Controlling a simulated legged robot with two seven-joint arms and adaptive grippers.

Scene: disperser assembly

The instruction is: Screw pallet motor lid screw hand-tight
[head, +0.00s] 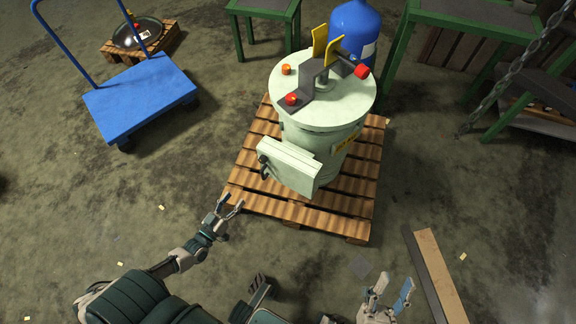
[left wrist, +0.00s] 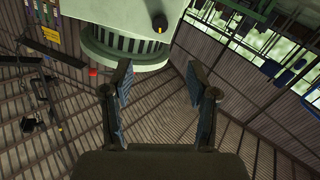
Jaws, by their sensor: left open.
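The pale green motor (head: 318,135) stands upright on a wooden pallet (head: 340,218). Its round lid (head: 345,98) carries a dark bracket (head: 318,78) with two yellow plates. An orange-capped screw or knob (head: 286,69) and a red one (head: 291,99) sit on the lid's left side, and another red one (head: 362,71) is at the bracket's right end. How tight they are cannot be told. My left gripper (head: 231,202) is open and empty, low beside the pallet's near left corner. In the left wrist view its fingers (left wrist: 160,85) are apart below the motor's ribbed side (left wrist: 125,45). My right gripper (head: 396,280) is open and empty.
A blue cart (head: 140,98) stands at left, with a small pallet (head: 112,48) behind it. A blue cylinder (head: 355,25) and green tables (head: 475,20) stand behind the motor. A chain (head: 515,60) hangs at right. Planks (head: 440,275) lie near my right gripper.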

